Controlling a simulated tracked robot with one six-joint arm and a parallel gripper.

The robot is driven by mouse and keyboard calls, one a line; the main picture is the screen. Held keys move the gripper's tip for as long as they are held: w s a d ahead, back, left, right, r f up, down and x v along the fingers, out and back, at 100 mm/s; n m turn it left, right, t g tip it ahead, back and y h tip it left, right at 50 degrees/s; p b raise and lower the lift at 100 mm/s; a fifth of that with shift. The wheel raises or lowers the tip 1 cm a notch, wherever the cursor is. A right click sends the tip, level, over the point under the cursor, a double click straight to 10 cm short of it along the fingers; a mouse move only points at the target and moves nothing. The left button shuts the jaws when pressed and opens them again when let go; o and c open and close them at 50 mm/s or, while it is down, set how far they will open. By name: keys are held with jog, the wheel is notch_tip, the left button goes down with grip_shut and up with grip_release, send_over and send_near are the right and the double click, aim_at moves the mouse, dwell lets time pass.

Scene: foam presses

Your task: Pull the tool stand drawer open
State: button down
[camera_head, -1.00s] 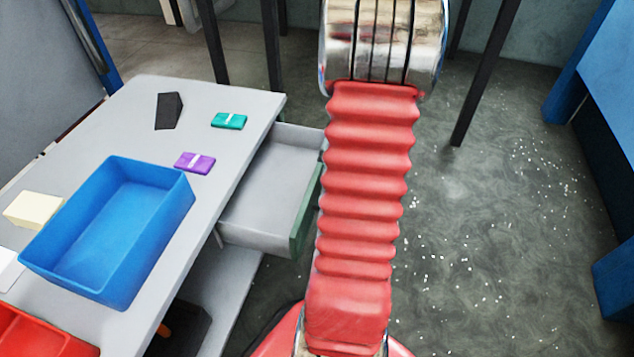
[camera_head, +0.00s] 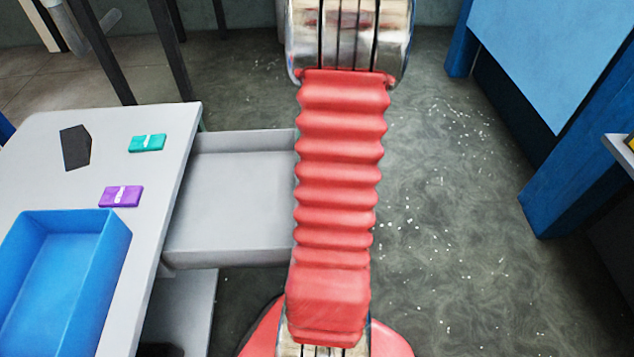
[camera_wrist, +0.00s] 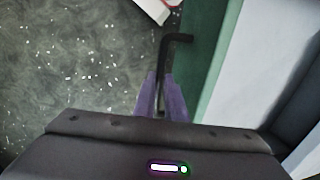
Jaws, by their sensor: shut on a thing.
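The tool stand (camera_head: 150,215) is a grey table at the left of the head view. Its grey drawer (camera_head: 230,200) stands well out from the right side, open and empty where I can see in. The far end of the drawer is hidden behind my red arm. In the wrist view the green drawer front (camera_wrist: 205,75) carries a black bar handle (camera_wrist: 177,38). My gripper (camera_wrist: 162,97) has its purple fingers shut on this handle. The gripper is hidden in the head view.
On the stand top are a blue bin (camera_head: 75,260), a dark wedge-like block (camera_head: 76,147), a teal item (camera_head: 147,143) and a purple item (camera_head: 121,196). Speckled floor (camera_head: 450,240) is clear right of my arm. A blue frame (camera_head: 560,180) stands at the right.

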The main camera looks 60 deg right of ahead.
jog(key=shift+d, duration=0.2)
jog(key=c, duration=1.8)
grip_release()
jog(key=shift+a, duration=0.1)
jog(key=r, duration=0.4)
jog(key=s+d+r, duration=0.1)
jog(key=r, duration=0.4)
jog(key=s+r, duration=0.1)
jog(key=r, duration=0.3)
jog(key=shift+d+r, duration=0.15)
jog(key=shift+r, duration=0.1)
